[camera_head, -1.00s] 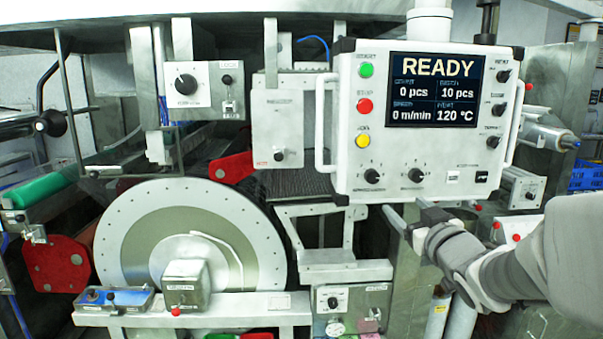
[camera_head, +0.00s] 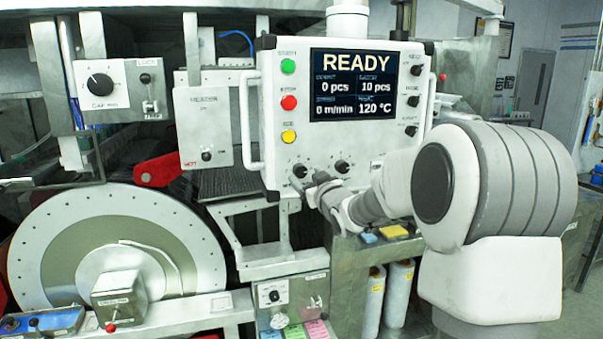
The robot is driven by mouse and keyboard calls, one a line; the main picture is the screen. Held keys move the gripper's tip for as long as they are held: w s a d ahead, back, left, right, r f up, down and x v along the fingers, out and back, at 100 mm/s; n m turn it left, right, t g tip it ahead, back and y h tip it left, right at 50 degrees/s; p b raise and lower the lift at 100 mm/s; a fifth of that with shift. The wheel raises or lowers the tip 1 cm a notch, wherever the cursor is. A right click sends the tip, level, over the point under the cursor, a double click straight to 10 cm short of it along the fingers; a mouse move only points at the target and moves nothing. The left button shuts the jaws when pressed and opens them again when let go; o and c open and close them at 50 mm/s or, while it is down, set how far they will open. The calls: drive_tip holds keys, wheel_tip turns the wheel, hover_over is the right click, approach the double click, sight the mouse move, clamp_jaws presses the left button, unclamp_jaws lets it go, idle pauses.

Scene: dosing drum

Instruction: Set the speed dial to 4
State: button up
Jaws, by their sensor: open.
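The white control panel (camera_head: 262,110) hangs at centre, with a screen (camera_head: 353,85) reading READY and 0 m/min. Two black dials sit along its lower edge, a left dial (camera_head: 300,170) and a right dial (camera_head: 342,166). More black knobs (camera_head: 412,100) run down its right side. The labels are too small to read, so I cannot tell which is the speed dial or its setting. My gripper (camera_head: 312,184) is open and small in view, just below and in front of the left lower dial. I cannot tell whether it touches the dial; my gripper partly hides the labels there.
Green, red and yellow buttons (camera_head: 289,102) line the panel's left side, with a bar handle (camera_head: 249,125) beside them. A large drum (camera_head: 45,255) stands at lower left. A metal frame (camera_head: 270,262) is below the panel. A box with a big dial (camera_head: 100,85) is at upper left.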

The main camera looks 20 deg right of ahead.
sight(300, 171)
drive_tip(key=shift+w+a, duration=0.1)
drive_tip(key=shift+w, duration=1)
drive_tip(key=shift+c, duration=0.2)
clamp_jaws()
